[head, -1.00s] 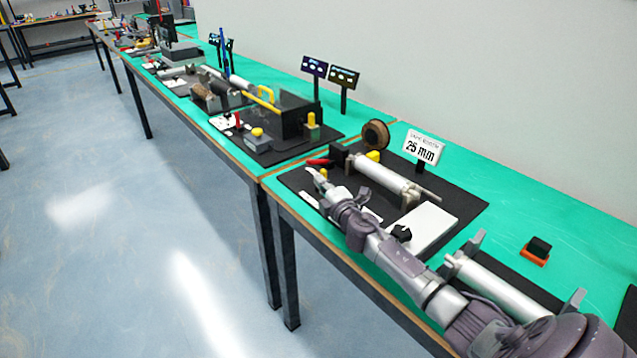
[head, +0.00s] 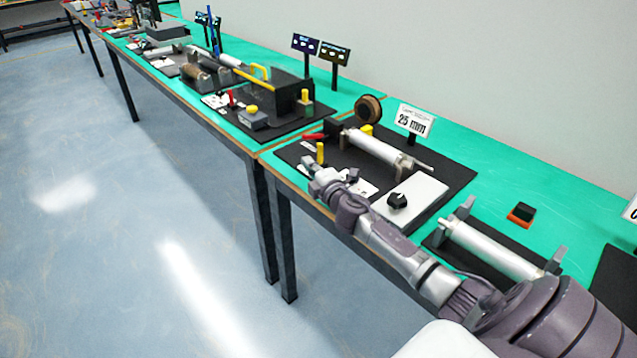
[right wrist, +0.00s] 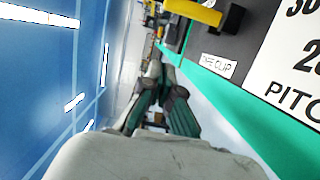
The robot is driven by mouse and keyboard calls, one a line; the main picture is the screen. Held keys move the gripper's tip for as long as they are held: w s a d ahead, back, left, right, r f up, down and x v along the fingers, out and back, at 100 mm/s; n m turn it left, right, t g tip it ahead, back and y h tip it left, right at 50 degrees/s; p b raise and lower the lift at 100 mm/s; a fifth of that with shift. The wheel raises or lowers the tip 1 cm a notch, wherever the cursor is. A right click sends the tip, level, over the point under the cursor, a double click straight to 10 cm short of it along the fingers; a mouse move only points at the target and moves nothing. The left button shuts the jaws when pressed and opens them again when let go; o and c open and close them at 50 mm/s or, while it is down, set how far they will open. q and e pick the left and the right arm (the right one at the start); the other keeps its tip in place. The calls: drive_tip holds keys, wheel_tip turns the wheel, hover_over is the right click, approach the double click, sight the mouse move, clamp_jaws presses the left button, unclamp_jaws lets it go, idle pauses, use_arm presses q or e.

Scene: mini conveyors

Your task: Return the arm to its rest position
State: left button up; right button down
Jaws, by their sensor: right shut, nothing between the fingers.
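My right arm comes in from the lower right in the head view. My right gripper (head: 314,172) is shut and empty above the front edge of the bench, beside the left front of a black mat (head: 455,172). In the right wrist view its fingers (right wrist: 160,68) lie close together with nothing between them. My left gripper is not in view. On the mat are a silver roller conveyor (head: 375,147), a white box (head: 415,198) with a black knob, and a yellow post (head: 320,153).
The green bench (head: 480,140) carries a "25 mm" sign (head: 414,121), a brown spool (head: 368,109) and another roller (head: 495,250). A black station with a yellow handle (head: 260,72) stands further left. A yellow part (right wrist: 195,11) shows close in the right wrist view. The floor left is clear.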

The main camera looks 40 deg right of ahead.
drive_tip(key=s, duration=0.2)
drive_tip(key=s+f, duration=0.1)
drive_tip(key=shift+d, duration=0.35)
drive_tip(key=s, duration=0.1)
drive_tip(key=s+a, duration=0.1)
drive_tip(key=s, duration=0.1)
drive_tip(key=shift+s+a+r, duration=0.1)
drive_tip(key=shift+s+r, duration=0.1)
drive_tip(key=shift+s, duration=0.45)
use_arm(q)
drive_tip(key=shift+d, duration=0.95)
